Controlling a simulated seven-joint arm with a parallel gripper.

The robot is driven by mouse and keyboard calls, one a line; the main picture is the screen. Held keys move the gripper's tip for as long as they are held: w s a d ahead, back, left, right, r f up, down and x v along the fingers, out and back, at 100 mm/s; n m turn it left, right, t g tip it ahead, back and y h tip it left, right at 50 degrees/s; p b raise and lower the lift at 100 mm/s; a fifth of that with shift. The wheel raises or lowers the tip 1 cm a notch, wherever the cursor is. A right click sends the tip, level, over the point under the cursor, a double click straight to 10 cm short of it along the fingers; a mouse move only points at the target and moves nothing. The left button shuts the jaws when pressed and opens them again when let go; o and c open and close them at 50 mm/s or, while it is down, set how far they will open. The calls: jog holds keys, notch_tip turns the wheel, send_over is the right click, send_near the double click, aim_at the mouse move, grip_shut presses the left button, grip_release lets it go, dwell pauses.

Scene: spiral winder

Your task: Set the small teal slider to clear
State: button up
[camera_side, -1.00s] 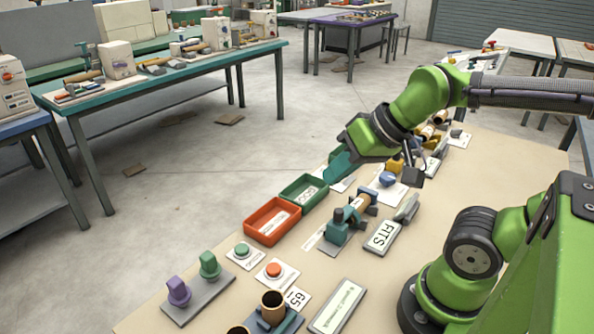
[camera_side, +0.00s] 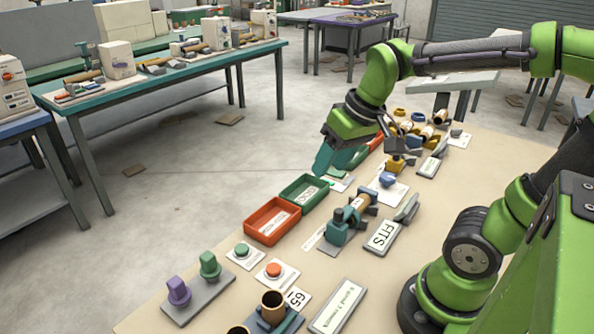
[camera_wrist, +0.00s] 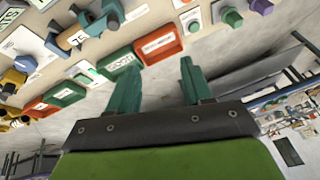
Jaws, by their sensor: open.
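I cannot surely make out the small teal slider. A white card (camera_side: 341,183) lies beside the near green tray (camera_side: 304,194), with a small teal spot at its left edge that may be the slider. The card also shows in the wrist view (camera_wrist: 86,73), too small for its marks to be read. My gripper (camera_side: 330,172) has teal fingers and hangs above the bench near this card and the green tray. In the wrist view the two fingers (camera_wrist: 158,75) stand apart with nothing between them. No "clear" marking is readable.
A red tray (camera_side: 272,221) stands beside the near green tray. A teal fixture holding a tan roll (camera_side: 351,213), a blue part on a white card (camera_side: 387,181) and yellow parts (camera_side: 396,163) are nearby. Green (camera_side: 242,250) and red (camera_side: 274,270) buttons and a purple knob (camera_side: 178,291) sit nearer.

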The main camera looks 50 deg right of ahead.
aim_at(339, 210)
jog(key=w+d+n+g+h, duration=0.1)
jog(key=d+n+g, duration=0.3)
jog(key=d+n, duration=0.15)
jog(key=shift+n, duration=0.45)
jog(key=f, duration=1.5)
jog(key=shift+s+f, duration=0.2)
jog(key=shift+f, duration=0.15)
grip_shut()
